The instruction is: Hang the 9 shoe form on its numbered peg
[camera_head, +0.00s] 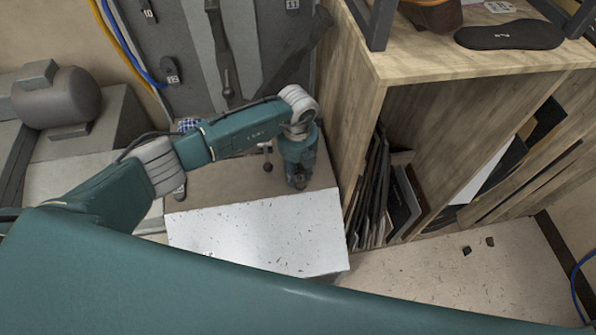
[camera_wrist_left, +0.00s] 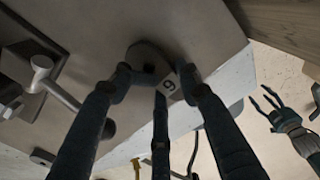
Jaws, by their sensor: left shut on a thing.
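The shoe form (camera_wrist_left: 150,53) is grey with a dark hole and a small white tag (camera_wrist_left: 170,86) reading 9. In the left wrist view it sits between the fingers of my left gripper (camera_wrist_left: 155,78), which is shut on it. In the head view my left gripper (camera_head: 299,181) points down at the back edge of a speckled pale block; the form cannot be made out there. My right gripper (camera_wrist_left: 283,112) shows at the right of the left wrist view, fingers spread and empty. Numbered tags, one reading 10 (camera_head: 148,14), show on the grey wall panel (camera_head: 160,42); no 9 peg is readable.
The speckled block (camera_head: 255,232) lies in front of my left gripper. A wooden shelf unit (camera_head: 362,130) stands close on its right, with dark sheets inside. A metal T-handle (camera_wrist_left: 45,78) stands left of the fingers. A grey motor (camera_head: 58,97) is far left.

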